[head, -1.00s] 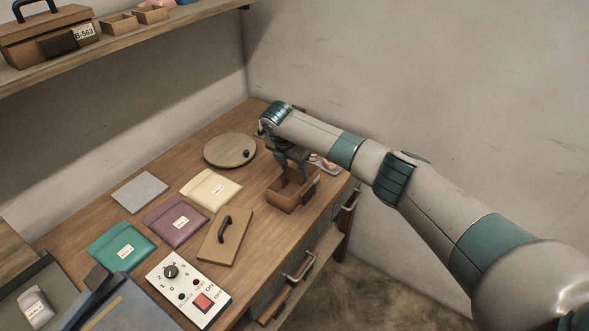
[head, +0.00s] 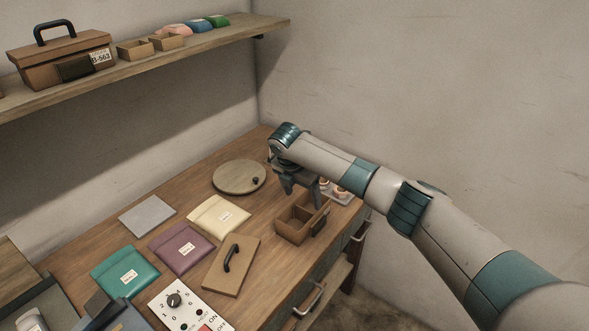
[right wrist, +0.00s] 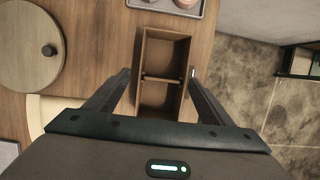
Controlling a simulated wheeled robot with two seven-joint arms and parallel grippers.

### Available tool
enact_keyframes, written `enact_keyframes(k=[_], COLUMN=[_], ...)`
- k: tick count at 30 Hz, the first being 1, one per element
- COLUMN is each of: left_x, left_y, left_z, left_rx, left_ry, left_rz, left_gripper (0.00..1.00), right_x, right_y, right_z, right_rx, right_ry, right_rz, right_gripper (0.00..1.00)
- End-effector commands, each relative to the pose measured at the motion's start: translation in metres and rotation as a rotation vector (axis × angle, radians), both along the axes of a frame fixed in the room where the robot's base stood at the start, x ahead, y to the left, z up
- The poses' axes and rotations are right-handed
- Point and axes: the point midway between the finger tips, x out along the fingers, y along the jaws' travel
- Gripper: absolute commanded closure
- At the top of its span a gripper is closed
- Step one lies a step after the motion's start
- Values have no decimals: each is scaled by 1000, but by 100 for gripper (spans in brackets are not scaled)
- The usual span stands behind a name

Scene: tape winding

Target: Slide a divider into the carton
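The carton (head: 291,229) is a small open brown box near the table's right front edge. A thin divider (right wrist: 163,79) stands across its middle, splitting it into two compartments, in the right wrist view. The carton's side wall (right wrist: 141,68) shows there too. My right gripper (head: 300,190) is just above the carton, pointing down. In the right wrist view the fingers of this gripper (right wrist: 157,77) are spread wide, with nothing held between them. My left gripper does not show.
A brown lid with a black handle (head: 228,268) lies left of the carton. A round wooden disc (head: 238,177), cream (head: 218,218), purple (head: 181,248) and teal (head: 124,272) pouches, and a control box (head: 178,303) lie on the table. A grey tray (right wrist: 196,8) sits beyond the carton.

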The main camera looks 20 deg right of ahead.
Motion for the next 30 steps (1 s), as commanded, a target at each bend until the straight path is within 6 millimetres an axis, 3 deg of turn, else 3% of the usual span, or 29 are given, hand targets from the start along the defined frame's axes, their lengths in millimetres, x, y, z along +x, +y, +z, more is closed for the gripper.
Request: enact_keyframes(k=[18, 24, 30], left_x=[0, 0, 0], left_y=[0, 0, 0], left_z=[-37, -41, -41], left_rx=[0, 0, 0], left_ry=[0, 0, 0], left_rz=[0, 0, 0], left_gripper=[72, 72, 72], right_x=[-22, -26, -27], right_y=[28, 32, 33], right_z=[116, 137, 143], right_rx=[-2, -2, -2], right_ry=[-11, -9, -8], right_rz=[2, 1, 1], right_gripper=[25, 25, 25])
